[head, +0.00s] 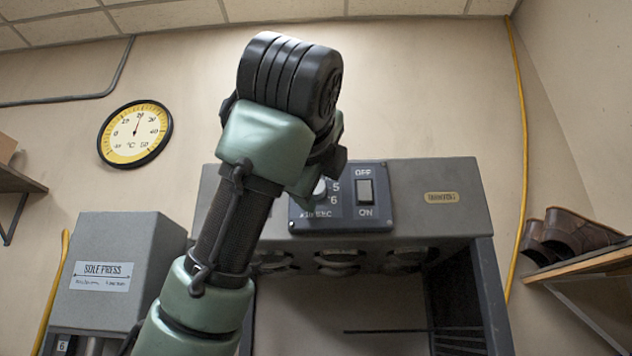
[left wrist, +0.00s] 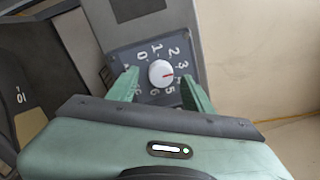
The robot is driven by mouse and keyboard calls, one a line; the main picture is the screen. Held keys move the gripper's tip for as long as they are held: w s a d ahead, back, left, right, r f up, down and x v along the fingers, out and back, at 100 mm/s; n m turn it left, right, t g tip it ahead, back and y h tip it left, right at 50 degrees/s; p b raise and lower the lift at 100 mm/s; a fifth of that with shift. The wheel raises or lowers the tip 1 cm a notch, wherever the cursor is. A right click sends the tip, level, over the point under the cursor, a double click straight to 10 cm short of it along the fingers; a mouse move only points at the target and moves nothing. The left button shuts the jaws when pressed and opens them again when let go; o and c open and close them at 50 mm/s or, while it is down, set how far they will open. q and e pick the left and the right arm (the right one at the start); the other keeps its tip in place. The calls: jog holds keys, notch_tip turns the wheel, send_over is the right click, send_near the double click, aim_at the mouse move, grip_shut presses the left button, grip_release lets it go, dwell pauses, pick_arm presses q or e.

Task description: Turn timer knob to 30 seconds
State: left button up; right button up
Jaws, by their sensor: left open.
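The white round timer knob (left wrist: 161,73) sits on a dark dial plate (left wrist: 148,53) with numbers around it. Its red mark points right in the left wrist view, toward the place just below the 3; the 4 cannot be read there. My left gripper (left wrist: 159,76) is open, with one green finger on either side of the knob. I cannot tell whether the fingers touch it. In the head view my left arm hides most of the dial, and only part of the knob (head: 320,187) shows. My right gripper is not in view.
An OFF/ON rocker switch (head: 365,190) is right beside the dial on the grey machine (head: 415,190). A sole press (head: 115,260) stands to the left. A shelf with brown shoes (head: 570,232) is at the right. A round thermometer (head: 135,134) hangs on the wall.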

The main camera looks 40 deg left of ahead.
pick_arm(q)
jog(key=b+v, duration=0.3)
jog(key=v, duration=0.4)
jog(key=shift+s+d, duration=0.2)
jog(key=shift+s, duration=0.15)
